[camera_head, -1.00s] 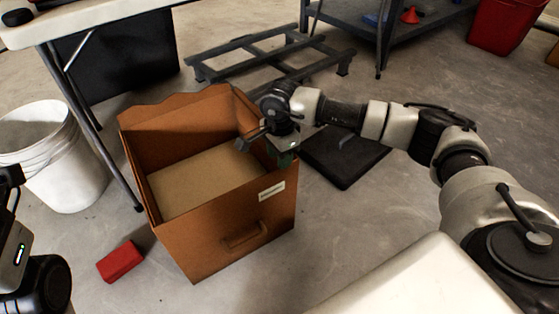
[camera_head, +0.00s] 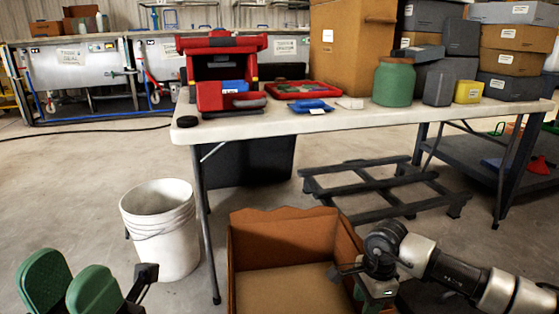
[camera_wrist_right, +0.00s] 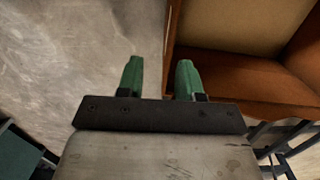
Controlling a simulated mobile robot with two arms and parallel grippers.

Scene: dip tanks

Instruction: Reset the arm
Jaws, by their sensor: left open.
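My left gripper (camera_head: 68,283) shows at the bottom left of the head view, with two green fingers standing apart and nothing between them. My right arm (camera_head: 455,272) comes in from the lower right in the head view. Its gripper end (camera_head: 374,290) is at the right side of the brown box, partly cut off by the bottom edge. In the right wrist view my right gripper (camera_wrist_right: 158,70) has its two green fingers apart and empty. Bare concrete floor and the box's edge lie beyond them.
The open brown box (camera_head: 290,240) stands on the floor, empty where its inside shows. A white bucket (camera_head: 165,235) is left of it. A white table (camera_head: 345,120) with a red toolbox (camera_head: 215,75) and a green jar (camera_head: 394,83) stands behind. A dark frame (camera_head: 385,190) lies on the floor.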

